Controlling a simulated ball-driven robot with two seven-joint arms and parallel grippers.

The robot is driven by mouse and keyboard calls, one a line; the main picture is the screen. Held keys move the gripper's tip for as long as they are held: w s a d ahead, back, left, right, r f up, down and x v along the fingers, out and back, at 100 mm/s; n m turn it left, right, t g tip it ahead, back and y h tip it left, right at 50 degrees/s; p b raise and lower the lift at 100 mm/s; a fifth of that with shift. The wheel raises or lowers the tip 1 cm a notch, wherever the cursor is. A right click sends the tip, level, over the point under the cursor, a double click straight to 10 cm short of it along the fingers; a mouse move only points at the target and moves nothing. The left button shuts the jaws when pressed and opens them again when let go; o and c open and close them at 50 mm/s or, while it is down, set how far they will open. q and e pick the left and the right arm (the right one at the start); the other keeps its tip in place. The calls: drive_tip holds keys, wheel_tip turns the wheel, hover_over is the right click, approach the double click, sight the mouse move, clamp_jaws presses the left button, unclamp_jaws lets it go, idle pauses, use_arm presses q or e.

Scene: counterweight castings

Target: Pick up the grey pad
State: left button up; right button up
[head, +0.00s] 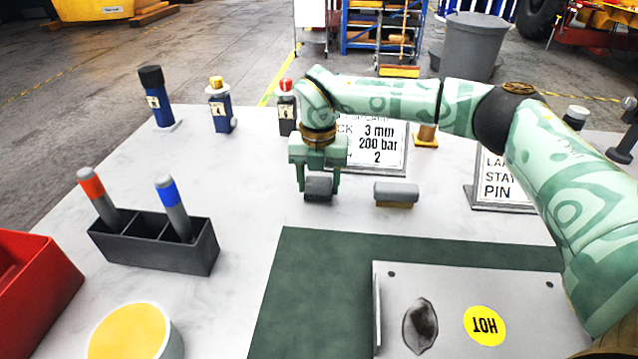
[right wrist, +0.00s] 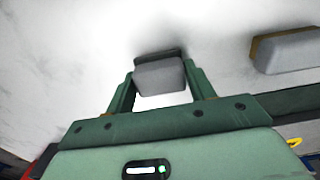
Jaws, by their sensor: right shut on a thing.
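My right gripper (head: 319,180) is shut on a small grey pad (head: 318,189), with one finger on each side of it. In the right wrist view the grey pad (right wrist: 160,76) sits between the fingertips (right wrist: 159,72), with a darker strip along its far edge. I cannot tell whether it touches the white table. A second grey block (head: 396,190) with a tan underside lies just to the right, apart from the gripper; it also shows in the right wrist view (right wrist: 286,51). My left gripper is out of view.
Signs (head: 385,150) stand behind my right gripper, partly hidden by it. A dark divided holder (head: 150,250) with two markers is at left, beside a red bin (head: 35,290). A metal plate with a HOT label (head: 450,290) lies on a green mat (head: 310,270) in front.

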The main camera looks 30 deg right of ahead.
sight(320, 181)
drive_tip(key=r, duration=0.1)
drive_tip(key=r+p, duration=0.2)
drive_tip(key=r, duration=0.1)
drive_tip(key=shift+s, duration=0.3)
use_arm(q)
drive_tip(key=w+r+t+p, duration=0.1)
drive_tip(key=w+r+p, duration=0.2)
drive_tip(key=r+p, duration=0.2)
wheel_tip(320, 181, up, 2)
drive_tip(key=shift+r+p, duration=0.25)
drive_tip(key=shift+p, duration=0.15)
use_arm(e)
drive_tip(key=s+r, duration=0.8)
drive_tip(key=s, duration=0.5)
drive_tip(key=shift+s+d+r, duration=0.15)
drive_tip(key=shift+s+d, duration=0.05)
drive_tip(key=shift+d, duration=0.1)
